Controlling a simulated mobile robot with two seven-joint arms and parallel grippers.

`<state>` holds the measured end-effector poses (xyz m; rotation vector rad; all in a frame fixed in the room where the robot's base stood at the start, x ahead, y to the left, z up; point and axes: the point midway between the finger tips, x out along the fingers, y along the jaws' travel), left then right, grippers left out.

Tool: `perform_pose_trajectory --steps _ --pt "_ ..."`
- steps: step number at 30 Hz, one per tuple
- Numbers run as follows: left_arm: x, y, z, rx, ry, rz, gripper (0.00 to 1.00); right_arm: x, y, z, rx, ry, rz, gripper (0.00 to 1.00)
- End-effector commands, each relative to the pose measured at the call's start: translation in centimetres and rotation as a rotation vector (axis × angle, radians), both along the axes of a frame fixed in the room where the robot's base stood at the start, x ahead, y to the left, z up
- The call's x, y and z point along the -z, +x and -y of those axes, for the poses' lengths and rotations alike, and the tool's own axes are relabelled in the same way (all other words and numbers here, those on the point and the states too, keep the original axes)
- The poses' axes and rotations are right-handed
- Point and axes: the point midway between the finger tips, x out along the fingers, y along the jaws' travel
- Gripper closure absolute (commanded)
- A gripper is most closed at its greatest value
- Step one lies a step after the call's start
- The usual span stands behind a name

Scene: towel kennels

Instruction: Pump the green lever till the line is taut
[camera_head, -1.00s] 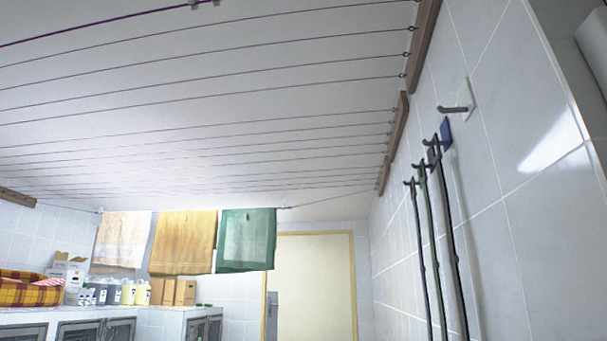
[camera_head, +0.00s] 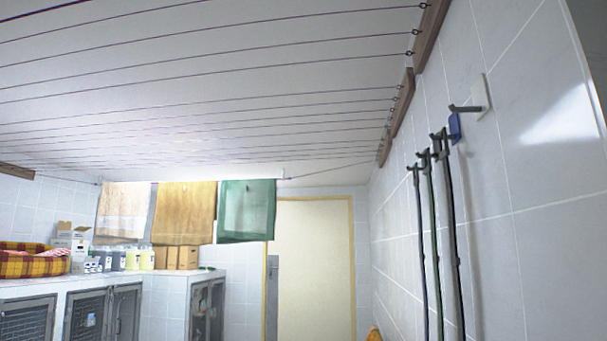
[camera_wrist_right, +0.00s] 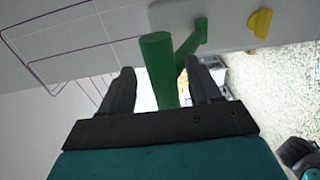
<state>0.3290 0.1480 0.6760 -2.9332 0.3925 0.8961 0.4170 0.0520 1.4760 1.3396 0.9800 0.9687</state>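In the right wrist view the green lever (camera_wrist_right: 161,65) is a thick round bar whose end lies between my right gripper's (camera_wrist_right: 160,68) two dark fingers. The gripper is open, with gaps visible on both sides of the bar. A green arm runs from behind the bar to a mount on the grey wall. In the head view a line (camera_head: 335,169) slopes down from the right wall to hanging towels: cream (camera_head: 125,210), ochre (camera_head: 185,213) and green (camera_head: 247,211). The lever and both grippers are out of the head view.
A yellow part (camera_wrist_right: 261,22) sits on the wall near the lever. Several leads (camera_head: 446,220) hang from hooks on the right wall. Wire-doored kennels (camera_head: 88,315) stand at left, with a plaid bed (camera_head: 35,262) and bottles on top. A cream door (camera_head: 315,270) is at the back.

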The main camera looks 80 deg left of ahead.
Motion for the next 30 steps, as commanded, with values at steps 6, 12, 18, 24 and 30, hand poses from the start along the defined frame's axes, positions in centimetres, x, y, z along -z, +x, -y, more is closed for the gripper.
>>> perform_pose_trajectory --steps 6,12,18,24,30 --pt "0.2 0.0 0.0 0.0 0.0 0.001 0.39 -0.5 -0.2 0.6 0.003 0.017 0.01 0.49" --pt "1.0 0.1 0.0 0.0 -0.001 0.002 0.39 -0.5 -0.9 3.0 0.005 0.019 0.01 0.49" --pt "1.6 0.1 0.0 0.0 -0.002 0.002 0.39 -0.4 -1.7 5.2 0.003 0.014 0.009 0.49" --pt "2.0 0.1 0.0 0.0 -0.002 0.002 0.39 -0.3 -2.4 7.5 0.003 0.012 0.006 0.49" --pt "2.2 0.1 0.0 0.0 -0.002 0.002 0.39 -0.3 -2.8 8.6 0.001 0.009 0.005 0.49"
